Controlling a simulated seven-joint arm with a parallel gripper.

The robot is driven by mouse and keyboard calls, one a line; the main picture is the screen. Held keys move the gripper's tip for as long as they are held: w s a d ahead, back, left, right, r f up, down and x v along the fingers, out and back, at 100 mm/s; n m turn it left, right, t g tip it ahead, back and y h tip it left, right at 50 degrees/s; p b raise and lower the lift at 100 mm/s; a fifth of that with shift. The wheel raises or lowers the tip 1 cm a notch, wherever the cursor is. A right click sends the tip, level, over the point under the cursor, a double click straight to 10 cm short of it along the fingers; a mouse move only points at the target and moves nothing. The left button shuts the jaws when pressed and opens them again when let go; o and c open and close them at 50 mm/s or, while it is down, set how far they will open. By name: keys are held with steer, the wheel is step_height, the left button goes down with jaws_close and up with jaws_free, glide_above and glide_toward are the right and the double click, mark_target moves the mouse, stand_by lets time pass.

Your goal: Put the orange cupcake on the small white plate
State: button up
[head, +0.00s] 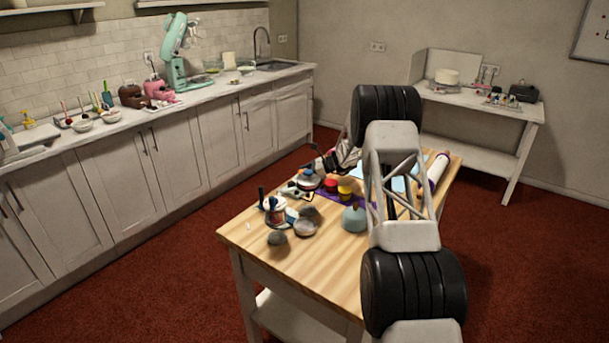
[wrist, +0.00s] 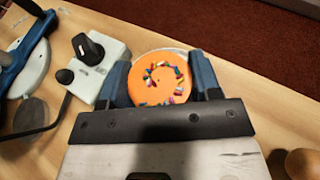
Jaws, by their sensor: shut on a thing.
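In the wrist view the orange cupcake (wrist: 150,82), a round orange top with multicoloured sprinkles, sits between the two blue fingers of my gripper (wrist: 161,80). The fingers are shut on its sides. A pale curved edge shows just behind the orange top; I cannot tell whether it is the small white plate or part of the cupcake. In the head view my arm crosses the wooden table, and I cannot make out the cupcake or a small white plate for certain.
The wooden table (head: 262,240) holds several bowls, tools and coloured items. A rolling pin (head: 438,170) lies at its right edge. In the wrist view a pale device with a black knob (wrist: 88,47) stands left of the cupcake.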

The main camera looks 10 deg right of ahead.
steer(key=shift+f, duration=0.15)
steer(key=o, duration=1)
steer(key=shift+d+r, duration=0.15)
steer(key=shift+r, duration=0.05)
steer(key=v, duration=1.1)
steer(key=shift+d+r, duration=0.1)
steer(key=shift+d, duration=0.2)
